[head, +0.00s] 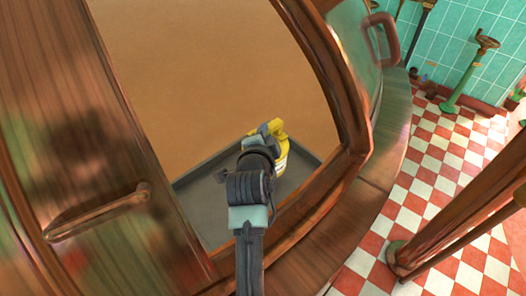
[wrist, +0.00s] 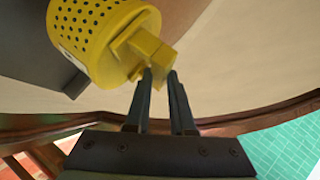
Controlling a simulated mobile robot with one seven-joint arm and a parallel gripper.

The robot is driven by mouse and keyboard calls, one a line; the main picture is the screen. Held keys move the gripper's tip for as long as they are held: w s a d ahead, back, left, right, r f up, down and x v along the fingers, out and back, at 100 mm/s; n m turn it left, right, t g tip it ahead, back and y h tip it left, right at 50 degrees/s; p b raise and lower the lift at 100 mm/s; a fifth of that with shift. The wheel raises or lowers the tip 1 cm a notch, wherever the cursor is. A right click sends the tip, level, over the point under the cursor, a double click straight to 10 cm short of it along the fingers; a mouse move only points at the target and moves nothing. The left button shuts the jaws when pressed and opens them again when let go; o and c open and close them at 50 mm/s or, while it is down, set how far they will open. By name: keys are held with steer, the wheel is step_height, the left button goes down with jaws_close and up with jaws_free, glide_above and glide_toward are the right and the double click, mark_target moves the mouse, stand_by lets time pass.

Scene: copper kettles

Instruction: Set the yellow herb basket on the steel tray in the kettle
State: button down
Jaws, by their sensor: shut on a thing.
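The yellow herb basket (head: 281,150) is partly hidden behind my gripper (head: 266,132) in the head view, inside the kettle's opening. In the wrist view the basket (wrist: 88,38) is a perforated yellow cylinder, tilted in the picture, with a blocky handle (wrist: 149,48). My gripper (wrist: 160,78) is shut on that handle. The steel tray (head: 205,197) is dark grey and lies in the lower part of the opening, largely under my arm. In the wrist view the tray (wrist: 30,60) shows behind the basket at left. I cannot tell whether the basket touches it.
The kettle's wooden rim (head: 335,85) curves close along the right of my arm. A wooden panel with a handle (head: 97,212) stands at left. A wooden rail (head: 465,210) and red-white tiled floor lie at right. The opening above the basket is clear.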

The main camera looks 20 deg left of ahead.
steer(key=shift+f, duration=1.9)
steer(key=shift+f+b, duration=0.2)
steer(key=shift+b, duration=0.15)
steer(key=c, duration=0.8)
jaws_free()
steer(key=shift+f, duration=0.1)
steer(key=shift+o, duration=0.2)
